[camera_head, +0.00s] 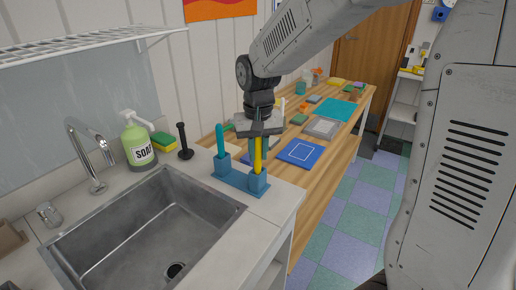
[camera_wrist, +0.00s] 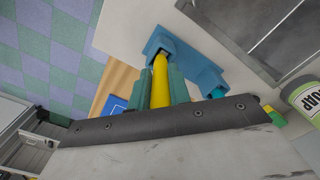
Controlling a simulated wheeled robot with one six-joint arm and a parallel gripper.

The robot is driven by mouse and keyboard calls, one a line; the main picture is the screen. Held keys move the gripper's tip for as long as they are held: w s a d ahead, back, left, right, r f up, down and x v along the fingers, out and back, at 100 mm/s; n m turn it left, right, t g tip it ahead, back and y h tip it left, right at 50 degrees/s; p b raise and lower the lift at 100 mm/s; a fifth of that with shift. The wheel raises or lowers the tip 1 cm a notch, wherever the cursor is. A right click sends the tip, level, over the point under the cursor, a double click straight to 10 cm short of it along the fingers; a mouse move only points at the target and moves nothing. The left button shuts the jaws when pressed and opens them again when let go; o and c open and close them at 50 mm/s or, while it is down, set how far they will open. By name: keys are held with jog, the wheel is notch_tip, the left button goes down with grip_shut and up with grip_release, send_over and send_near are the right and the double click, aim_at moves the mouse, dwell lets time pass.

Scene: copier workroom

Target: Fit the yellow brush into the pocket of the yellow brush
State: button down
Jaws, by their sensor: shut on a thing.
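My gripper (camera_head: 259,140) is shut on the yellow brush (camera_head: 257,158) and holds it upright above the right pocket (camera_head: 258,184) of the blue holder (camera_head: 231,182). In the wrist view the yellow brush (camera_wrist: 160,84) stands between the two teal fingers (camera_wrist: 161,90), and its far end meets the mouth of the blue pocket (camera_wrist: 168,42). The end looks inside the mouth; how deep it sits is hidden. A teal brush (camera_head: 220,140) stands upright in the holder's left pocket (camera_head: 222,167).
The sink (camera_head: 130,235) lies left of the holder, with a faucet (camera_head: 85,150), soap bottle (camera_head: 137,142), sponge (camera_head: 163,141) and black plunger-like tool (camera_head: 184,142) behind. A wooden table (camera_head: 300,185) with a blue board (camera_head: 300,153) and several items stands right.

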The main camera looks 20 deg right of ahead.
jog(key=shift+f, duration=0.2)
jog(key=c, duration=1.2)
grip_release()
jog(key=shift+c, duration=0.2)
notch_tip(320, 180, up, 8)
jog(key=shift+f, duration=0.1)
jog(key=s+d+n+t, duration=0.1)
jog(key=s+d+n, duration=0.1)
jog(key=s, duration=2.3)
jog(key=shift+s+d+r, duration=0.2)
jog(key=shift+d, duration=0.4)
